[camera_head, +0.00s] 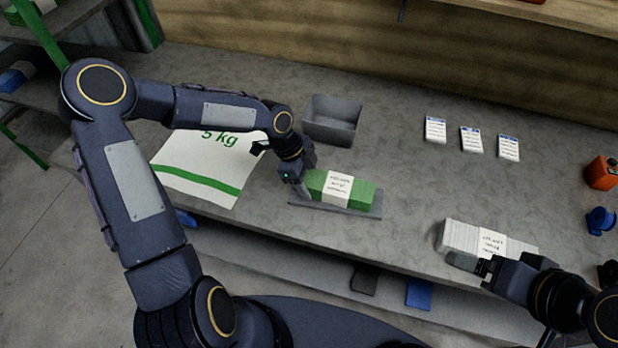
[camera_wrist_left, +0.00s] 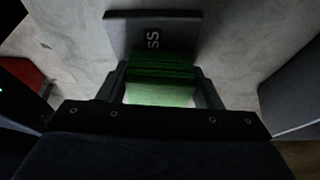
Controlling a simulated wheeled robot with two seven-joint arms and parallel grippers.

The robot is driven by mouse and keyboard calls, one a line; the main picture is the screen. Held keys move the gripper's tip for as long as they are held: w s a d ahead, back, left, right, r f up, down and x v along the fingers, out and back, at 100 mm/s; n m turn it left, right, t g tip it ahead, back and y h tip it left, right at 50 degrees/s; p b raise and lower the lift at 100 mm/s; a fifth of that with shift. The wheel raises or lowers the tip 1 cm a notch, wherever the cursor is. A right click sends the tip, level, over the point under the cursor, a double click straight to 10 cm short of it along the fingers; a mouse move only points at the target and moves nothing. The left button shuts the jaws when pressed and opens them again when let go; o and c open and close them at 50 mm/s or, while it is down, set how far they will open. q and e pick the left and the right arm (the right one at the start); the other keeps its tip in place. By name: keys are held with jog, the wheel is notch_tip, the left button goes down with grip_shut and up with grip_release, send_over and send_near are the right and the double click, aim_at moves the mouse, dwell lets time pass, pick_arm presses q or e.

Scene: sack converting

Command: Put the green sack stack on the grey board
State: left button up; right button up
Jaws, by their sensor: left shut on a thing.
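The green sack stack (camera_head: 362,192) has a white paper band around it. In the head view it lies on or just over the grey board (camera_head: 330,208), near the front of the bench; I cannot tell whether it touches. My left gripper (camera_head: 303,188) is shut on the left end of the stack.
A grey open bin (camera_head: 332,120) stands behind the board. A white sack marked 5 kg (camera_head: 200,170) lies at left under my left arm. Several labelled cards (camera_head: 471,140) lie at the back right. Orange (camera_head: 602,172) and blue (camera_head: 600,221) items stand at the right edge.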

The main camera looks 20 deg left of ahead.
pick_arm(q)
jog(key=shift+f, duration=0.15)
jog(key=o, duration=1.1)
jog(key=shift+o, duration=0.2)
